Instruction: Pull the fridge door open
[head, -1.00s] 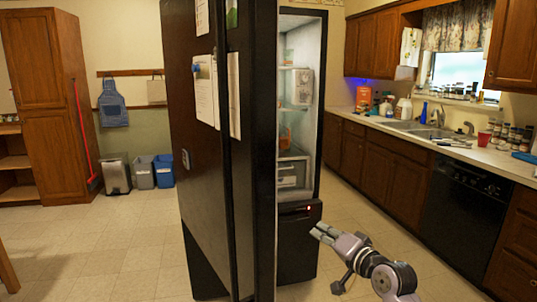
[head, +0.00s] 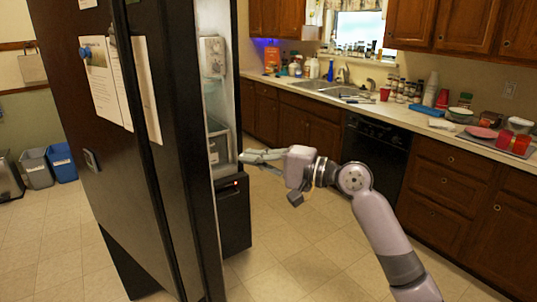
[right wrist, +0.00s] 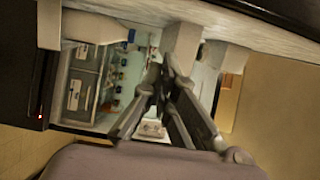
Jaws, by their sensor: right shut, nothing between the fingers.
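The black fridge door (head: 110,150) stands open at the left of the head view, with papers on its outer face. Its edge faces me. The lit fridge interior (head: 212,100) shows in a narrow strip behind that edge. My right gripper (head: 246,156) is shut and empty, at the opening just right of the door's edge. In the right wrist view its fingers (right wrist: 163,82) point into the fridge, towards shelves and a clear drawer (right wrist: 82,82). The door's inner side runs along the top there. I cannot tell whether the fingers touch it. My left gripper is out of view.
A counter (head: 400,112) with a sink (head: 320,86), red cup (head: 384,94) and clutter runs along the right, above a black dishwasher (head: 372,165). Bins (head: 62,163) stand at the far left. The tiled floor (head: 300,240) between fridge and counter is clear, apart from my arm.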

